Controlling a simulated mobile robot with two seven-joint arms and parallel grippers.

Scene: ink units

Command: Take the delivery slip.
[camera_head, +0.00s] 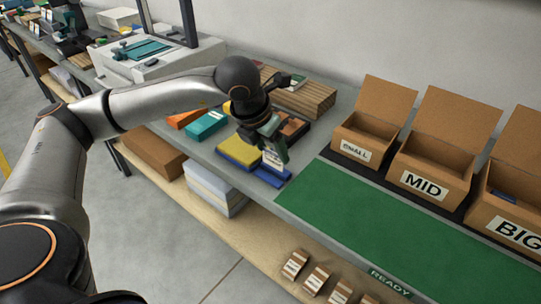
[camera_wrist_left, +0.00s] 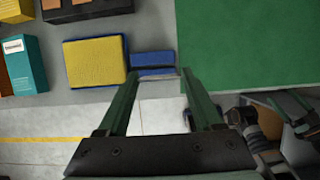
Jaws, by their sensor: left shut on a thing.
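My left gripper (camera_head: 273,148) is shut on the delivery slip (camera_head: 272,160), a small pale sheet with dark marks that hangs from its fingers in the head view. In the left wrist view, the slip (camera_wrist_left: 158,77) shows only as a thin pale edge between the two green fingers of the left gripper (camera_wrist_left: 158,82). It is over the front edge of the table, close to a blue block (camera_wrist_left: 152,62); whether they touch I cannot tell. What seems to be my right gripper (camera_wrist_left: 275,105) shows partly at the right of the left wrist view; its jaws are unclear.
A yellow-and-blue pad (camera_head: 239,152) and a teal box (camera_head: 205,125) lie beside the gripper. The green mat (camera_head: 390,220) is clear. Open cartons marked SMALL (camera_head: 357,150), MID (camera_head: 428,186) and BIG (camera_head: 512,232) stand behind it. Small boxes sit on the lower shelf.

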